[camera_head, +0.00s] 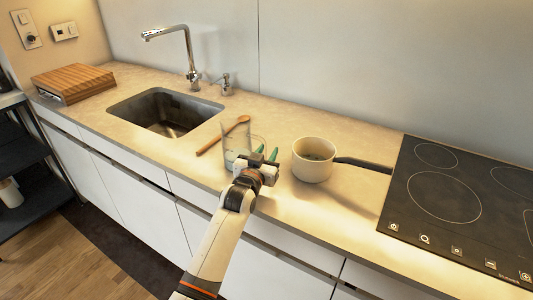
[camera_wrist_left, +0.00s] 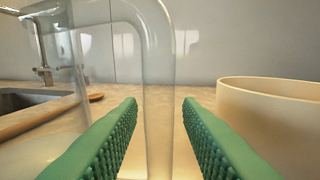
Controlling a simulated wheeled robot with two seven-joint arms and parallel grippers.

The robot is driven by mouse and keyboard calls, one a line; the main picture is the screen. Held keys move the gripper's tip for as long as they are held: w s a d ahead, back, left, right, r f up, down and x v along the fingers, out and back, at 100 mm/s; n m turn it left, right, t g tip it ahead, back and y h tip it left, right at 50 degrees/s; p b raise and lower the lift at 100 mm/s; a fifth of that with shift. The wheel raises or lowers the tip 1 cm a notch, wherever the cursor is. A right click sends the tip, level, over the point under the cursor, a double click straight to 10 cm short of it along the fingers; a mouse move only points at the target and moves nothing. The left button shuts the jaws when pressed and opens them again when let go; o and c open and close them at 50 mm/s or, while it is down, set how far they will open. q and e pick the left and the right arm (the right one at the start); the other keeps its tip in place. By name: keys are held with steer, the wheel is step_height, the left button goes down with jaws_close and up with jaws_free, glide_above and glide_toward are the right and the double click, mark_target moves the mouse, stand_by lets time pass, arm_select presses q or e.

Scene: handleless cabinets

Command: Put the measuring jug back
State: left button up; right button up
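The measuring jug (camera_head: 235,153) is clear glass and stands upright on the counter, left of the saucepan. In the left wrist view its handle (camera_wrist_left: 160,60) runs down between my green fingers, and its glass body (camera_wrist_left: 95,50) is at the left. My left gripper (camera_head: 267,152) is at the jug's handle side. In the left wrist view the gripper (camera_wrist_left: 160,105) is open, with a gap between each finger and the handle. How far the handle sits between the fingers is hard to tell. My right gripper is out of view.
A cream saucepan (camera_head: 313,160) with a dark handle stands close on the right, beside the black hob (camera_head: 455,200). A wooden spoon (camera_head: 222,136) lies behind the jug. The sink (camera_head: 165,112) and tap (camera_head: 188,55) are at left, with a wooden board (camera_head: 73,82) beyond.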

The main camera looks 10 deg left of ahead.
arm_select(q)
steer(key=shift+r, duration=0.1)
steer(key=shift+s, duration=0.15)
steer(key=s, duration=0.4)
steer(key=s+a, duration=0.1)
steer(key=s, duration=0.2)
steer(key=s+a, duration=0.1)
steer(key=s, duration=0.3)
steer(key=shift+s, duration=0.3)
